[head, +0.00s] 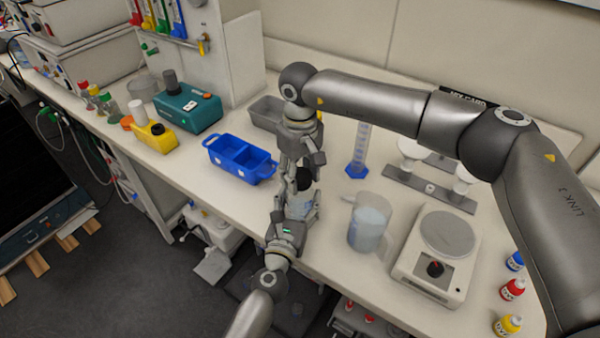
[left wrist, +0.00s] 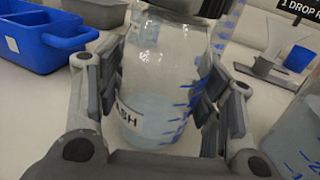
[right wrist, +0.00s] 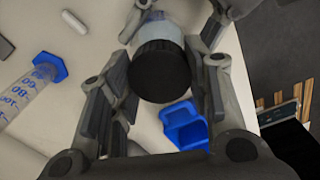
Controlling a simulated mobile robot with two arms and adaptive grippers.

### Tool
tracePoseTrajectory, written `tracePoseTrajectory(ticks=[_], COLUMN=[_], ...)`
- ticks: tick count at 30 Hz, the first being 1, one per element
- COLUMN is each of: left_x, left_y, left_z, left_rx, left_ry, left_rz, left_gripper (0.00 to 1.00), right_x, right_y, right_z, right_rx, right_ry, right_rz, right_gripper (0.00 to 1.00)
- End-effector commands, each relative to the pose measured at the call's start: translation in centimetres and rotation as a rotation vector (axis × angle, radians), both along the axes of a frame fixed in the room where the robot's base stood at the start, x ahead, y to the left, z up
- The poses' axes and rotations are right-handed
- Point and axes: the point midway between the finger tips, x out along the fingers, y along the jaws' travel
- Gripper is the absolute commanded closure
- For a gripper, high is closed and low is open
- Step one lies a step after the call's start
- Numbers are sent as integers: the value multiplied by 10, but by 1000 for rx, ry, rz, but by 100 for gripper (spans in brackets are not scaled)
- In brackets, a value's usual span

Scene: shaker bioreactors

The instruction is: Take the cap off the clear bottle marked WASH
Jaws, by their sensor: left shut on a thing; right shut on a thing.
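The clear bottle marked WASH (left wrist: 150,95) stands upright between the fingers of my left gripper (head: 300,204), which is shut on its body. Pale blue liquid fills its lower part, and part of the label and blue graduation marks show in the left wrist view. The black cap (right wrist: 160,70) is at the bottle's top, between the fingers of my right gripper (head: 302,182), which points down from above and is shut on it. The bottle's shoulder shows just beyond the cap in the right wrist view. I cannot tell whether the cap is still seated on the neck.
A blue divided tray (head: 240,158) stands left of the grippers, with a grey tray (head: 266,112) behind. A blue-based graduated cylinder (head: 359,150), a beaker (head: 369,224) and a balance (head: 437,255) stand to the right. The bench's front edge is close below the grippers.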

Motion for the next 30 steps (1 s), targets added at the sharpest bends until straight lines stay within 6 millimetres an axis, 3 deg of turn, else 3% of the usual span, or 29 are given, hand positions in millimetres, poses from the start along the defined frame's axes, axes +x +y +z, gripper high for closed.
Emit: tracePoseTrajectory(ticks=[1,2,7,17,30], left_x=[-1,-1,-1,0,0], left_y=[-1,-1,-1,-1,0], left_z=[-1,-1,-1,-1,-1], left_rx=[0,0,0,0,1], left_ry=[1,1,1,1,2], left_rz=[-2,-2,-2,-1,-1], left_gripper=[100,100,100,100,100], right_x=[1,1,1,0,0], right_y=[0,0,0,0,0], right_z=[1,1,0,1,45], right_rx=[1,1,0,1,1], right_ry=[-3,-3,-2,-1,-1], right_rz=[-2,-2,-3,-3,-5], right_gripper=[84,54,34,34,36])
